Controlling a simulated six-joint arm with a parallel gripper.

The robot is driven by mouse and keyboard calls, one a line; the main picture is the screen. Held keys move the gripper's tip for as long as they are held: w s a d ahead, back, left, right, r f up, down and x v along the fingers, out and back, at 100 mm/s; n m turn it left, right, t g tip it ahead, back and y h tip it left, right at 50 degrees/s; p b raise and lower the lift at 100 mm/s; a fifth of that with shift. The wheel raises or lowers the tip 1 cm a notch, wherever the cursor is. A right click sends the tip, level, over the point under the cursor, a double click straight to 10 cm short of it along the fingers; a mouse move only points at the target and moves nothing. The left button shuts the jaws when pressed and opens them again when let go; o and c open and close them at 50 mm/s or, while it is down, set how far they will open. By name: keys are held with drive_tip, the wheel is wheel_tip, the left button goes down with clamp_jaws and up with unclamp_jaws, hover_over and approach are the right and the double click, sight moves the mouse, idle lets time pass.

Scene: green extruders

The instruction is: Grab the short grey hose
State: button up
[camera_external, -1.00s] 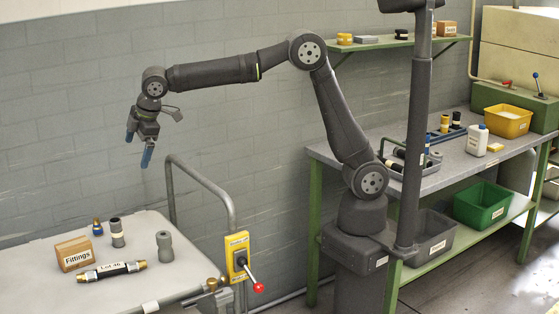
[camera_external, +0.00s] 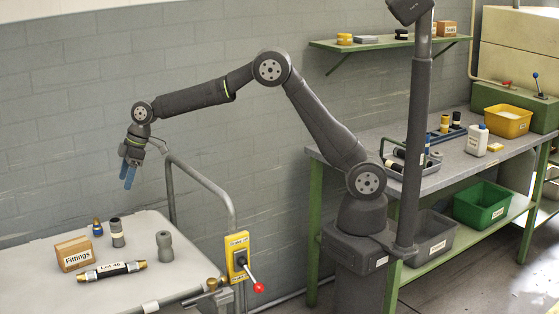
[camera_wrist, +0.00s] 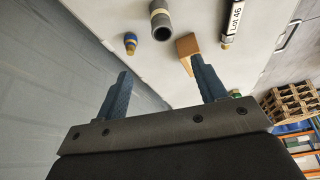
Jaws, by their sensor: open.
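Two short upright grey pieces stand on the cart top in the external view. One is a plain grey hose piece (camera_external: 165,246) with a wider middle. The other is a darker grey tube (camera_external: 117,233) with a pale band; it shows in the wrist view (camera_wrist: 161,22) with its hollow end towards the camera. The plain grey piece is not visible in the wrist view. My gripper (camera_external: 128,183) is open and empty, well above the cart's back edge. In the wrist view its two blue fingers (camera_wrist: 161,68) are spread apart, with nothing between them.
The Fittings block (camera_external: 74,253), a blue-and-brass fitting (camera_external: 97,227) and the black Lot 46 hose (camera_external: 110,271) lie close to the grey pieces. A bent metal handrail (camera_external: 205,182) and a yellow switch box (camera_external: 238,257) rise at the cart's right side.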

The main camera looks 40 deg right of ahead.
approach(114, 226)
drive_tip(key=w+a+f, duration=0.1)
drive_tip(key=w+f, duration=0.2)
drive_tip(key=f, duration=0.2)
drive_tip(key=shift+s+x, duration=0.15)
drive_tip(key=shift+x, duration=1.4)
drive_tip(key=shift+s+x, duration=0.15)
drive_tip(key=shift+x, duration=1.4)
drive_tip(key=c, duration=1.1)
drive_tip(key=shift+c, duration=0.2)
drive_tip(key=shift+r, duration=0.1)
